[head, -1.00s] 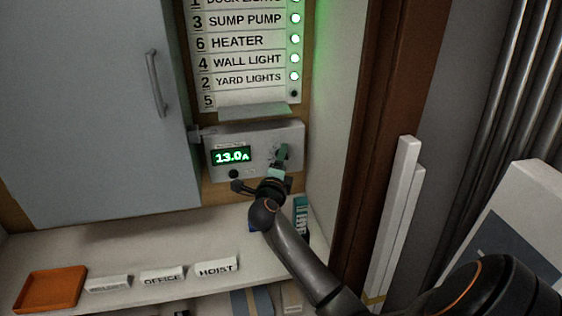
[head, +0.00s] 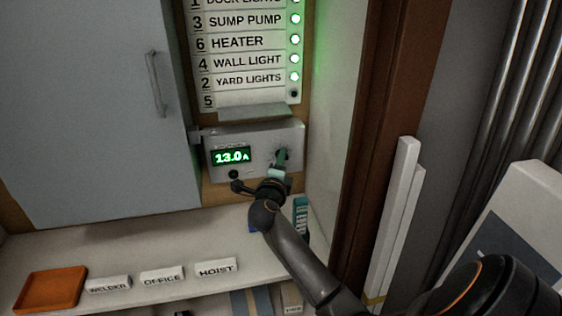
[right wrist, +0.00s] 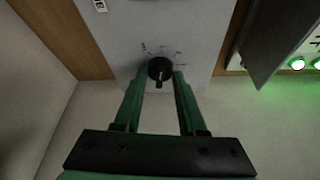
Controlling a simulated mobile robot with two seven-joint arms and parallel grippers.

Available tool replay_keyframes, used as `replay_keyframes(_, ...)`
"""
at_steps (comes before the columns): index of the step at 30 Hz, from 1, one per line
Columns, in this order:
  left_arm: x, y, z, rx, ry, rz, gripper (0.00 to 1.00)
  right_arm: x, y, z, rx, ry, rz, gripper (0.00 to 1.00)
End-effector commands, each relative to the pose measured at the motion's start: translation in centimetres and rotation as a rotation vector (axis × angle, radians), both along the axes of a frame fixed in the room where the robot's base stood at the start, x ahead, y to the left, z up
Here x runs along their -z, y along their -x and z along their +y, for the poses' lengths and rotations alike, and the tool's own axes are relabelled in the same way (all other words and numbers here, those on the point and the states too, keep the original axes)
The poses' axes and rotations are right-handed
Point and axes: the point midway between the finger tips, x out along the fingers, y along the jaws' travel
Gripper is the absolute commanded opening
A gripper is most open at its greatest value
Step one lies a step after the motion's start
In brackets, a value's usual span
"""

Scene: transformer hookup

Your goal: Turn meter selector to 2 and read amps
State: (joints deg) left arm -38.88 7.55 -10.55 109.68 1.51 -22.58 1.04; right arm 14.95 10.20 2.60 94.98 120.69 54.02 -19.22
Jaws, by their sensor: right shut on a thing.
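The meter (head: 254,148) is a grey box on the wall with a green display (head: 231,156) that reads 13.0 A. My right gripper (head: 281,157) is at the right part of its face, over the selector knob. In the right wrist view the black selector knob (right wrist: 160,70) sits between the two green fingertips (right wrist: 160,77), and the gripper is shut on it. The marks around the knob are too small to read. My left gripper is not in view.
Above the meter is a label panel (head: 238,62) with several lit green lamps. A shelf (head: 130,245) below holds an orange tray (head: 52,290) and white tags reading WELDER, OFFICE and HOIST (head: 216,269). A grey cabinet door (head: 90,110) is at left.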

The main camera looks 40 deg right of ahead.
Motion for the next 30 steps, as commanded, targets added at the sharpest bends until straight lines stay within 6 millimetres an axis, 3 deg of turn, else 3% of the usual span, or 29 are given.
replay_keyframes(8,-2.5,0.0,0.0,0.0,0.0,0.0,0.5,-0.5,0.0,0.1,0.0,-0.086,-0.042,0.0)
replay_keyframes(19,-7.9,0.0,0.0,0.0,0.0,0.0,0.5,-0.8,0.1,0.0,0.002,-0.337,-0.179,0.0)
replay_keyframes(30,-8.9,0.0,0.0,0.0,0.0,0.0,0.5,-0.4,0.1,-0.2,0.001,-0.539,-0.296,0.0)
